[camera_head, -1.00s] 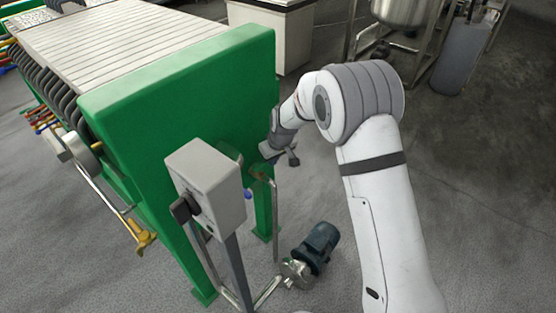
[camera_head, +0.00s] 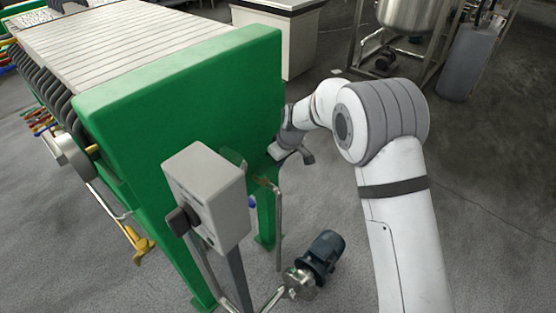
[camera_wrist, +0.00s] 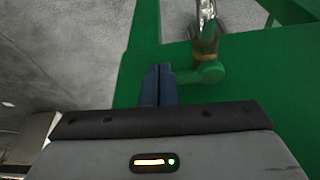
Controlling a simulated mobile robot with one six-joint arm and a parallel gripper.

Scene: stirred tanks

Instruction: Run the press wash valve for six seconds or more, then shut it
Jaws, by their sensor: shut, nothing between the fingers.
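The green filter press (camera_head: 180,80) fills the left of the head view. At its near end a steel pipe with a brass-coloured fitting (camera_head: 264,183) meets a green stub, with a small blue part (camera_head: 252,201) beside it; I cannot tell whether this is the wash valve's handle. In the wrist view the brass fitting (camera_wrist: 205,52) and green stub (camera_wrist: 208,73) lie just right of my gripper (camera_wrist: 158,72). Its dark fingers are shut and empty, close to the green surface; contact cannot be told. In the head view my gripper (camera_head: 280,151) is partly hidden at the press's right edge.
A grey control box (camera_head: 205,190) with a dark knob stands in front of the press. A dark blue pump (camera_head: 322,255) sits on the floor below the pipe. A white cabinet (camera_head: 278,40) and a steel tank (camera_head: 412,15) stand behind.

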